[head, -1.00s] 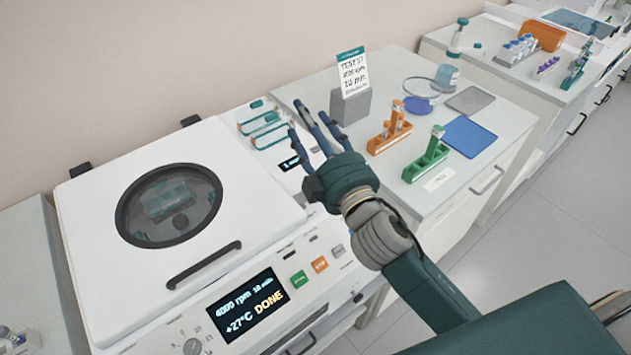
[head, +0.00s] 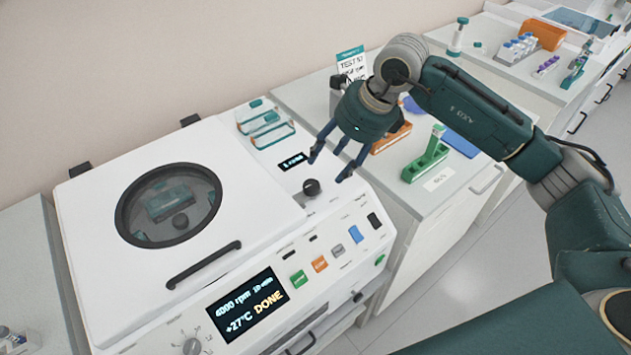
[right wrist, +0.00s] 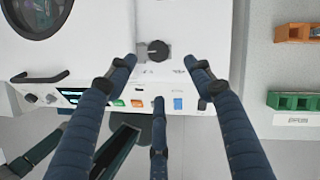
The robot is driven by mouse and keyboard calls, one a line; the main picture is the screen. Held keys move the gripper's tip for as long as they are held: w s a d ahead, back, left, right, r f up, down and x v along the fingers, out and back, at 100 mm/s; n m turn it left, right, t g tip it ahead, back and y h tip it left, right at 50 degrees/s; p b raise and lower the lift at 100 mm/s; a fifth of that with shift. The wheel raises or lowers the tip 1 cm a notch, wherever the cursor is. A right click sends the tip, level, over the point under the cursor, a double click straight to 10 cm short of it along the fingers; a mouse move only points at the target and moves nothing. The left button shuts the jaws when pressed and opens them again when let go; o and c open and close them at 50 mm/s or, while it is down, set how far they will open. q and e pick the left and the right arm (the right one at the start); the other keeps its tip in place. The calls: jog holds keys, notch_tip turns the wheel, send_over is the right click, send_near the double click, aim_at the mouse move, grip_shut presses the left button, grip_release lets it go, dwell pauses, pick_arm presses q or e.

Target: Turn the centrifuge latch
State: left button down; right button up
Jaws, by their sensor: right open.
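The white centrifuge (head: 100,215) has its lid closed, with a round window (head: 168,203) and a black bar handle (head: 204,265). Its display (head: 248,304) reads 4000 rpm, +27°C and DONE. A black knob, which looks like the latch (head: 312,187), sits on the top panel right of the lid; it also shows in the right wrist view (right wrist: 158,50). My right gripper (head: 332,166) is open and empty, its fingers pointing down just above and beside the knob, apart from it. In the right wrist view the knob lies beyond the spread fingertips. My left gripper is not in view.
Coloured buttons (head: 319,264) line the front panel. Teal-capped racks (head: 266,127) stand behind the knob. On the right bench are a green rack (head: 425,165), an orange rack (head: 390,140) and a blue mat (head: 462,143). A sign card (head: 350,62) stands behind my right arm.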

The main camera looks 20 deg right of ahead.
aim_at(314, 185)
jog(key=p+x, duration=0.3)
jog(key=x, duration=0.6)
jog(key=shift+a+f, duration=0.15)
jog(key=shift+a, duration=0.05)
jog(key=shift+w+a+f, duration=0.15)
jog(key=shift+w+f, duration=0.05)
jog(key=shift+f, duration=0.4)
jog(key=c, duration=1.1)
